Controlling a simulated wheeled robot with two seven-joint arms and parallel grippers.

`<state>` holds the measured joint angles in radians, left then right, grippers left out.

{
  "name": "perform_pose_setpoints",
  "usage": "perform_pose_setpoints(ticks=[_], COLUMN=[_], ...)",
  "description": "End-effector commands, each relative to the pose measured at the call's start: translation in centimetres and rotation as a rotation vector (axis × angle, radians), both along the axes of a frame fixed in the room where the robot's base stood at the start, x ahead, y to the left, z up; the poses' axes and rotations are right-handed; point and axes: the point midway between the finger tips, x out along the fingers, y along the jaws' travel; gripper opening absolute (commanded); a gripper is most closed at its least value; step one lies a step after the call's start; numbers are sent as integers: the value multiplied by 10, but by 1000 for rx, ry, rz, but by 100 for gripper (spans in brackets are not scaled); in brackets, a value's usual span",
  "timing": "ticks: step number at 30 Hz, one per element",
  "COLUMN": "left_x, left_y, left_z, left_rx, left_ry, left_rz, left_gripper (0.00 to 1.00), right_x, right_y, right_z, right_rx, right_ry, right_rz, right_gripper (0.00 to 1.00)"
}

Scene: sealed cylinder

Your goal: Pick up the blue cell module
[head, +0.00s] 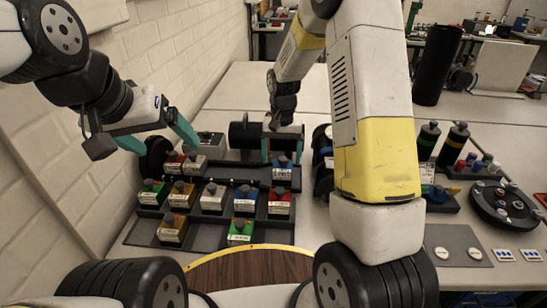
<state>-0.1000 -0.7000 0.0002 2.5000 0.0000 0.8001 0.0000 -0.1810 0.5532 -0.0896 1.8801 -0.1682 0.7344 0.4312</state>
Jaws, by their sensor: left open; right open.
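My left gripper (168,148) is open and empty, above the rack's back left corner.
Several red, green, yellow and white modules fill other rack slots. A dark horizontal cylinder (240,134) lies behind the rack. Two dark bottles (428,140) and a round black fixture (503,205) stand at right. A brick wall (185,45) bounds the left.

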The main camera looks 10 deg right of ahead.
Motion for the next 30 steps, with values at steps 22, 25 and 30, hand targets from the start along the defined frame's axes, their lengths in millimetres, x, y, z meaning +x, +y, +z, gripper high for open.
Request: perform_pose_setpoints(ticks=[22,25,30], left_x=[0,0,0], left_y=[0,0,0], left_z=[0,0,0], left_rx=[0,0,0], left_ry=[0,0,0], left_rz=[0,0,0], left_gripper=[87,87,87], right_x=[-2,-2,-2], right_y=[-2,-2,-2], right_z=[-53,-53,-53], right_rx=[0,0,0], right_ry=[-1,-1,-1], right_rz=[0,0,0], right_gripper=[66,46,13])
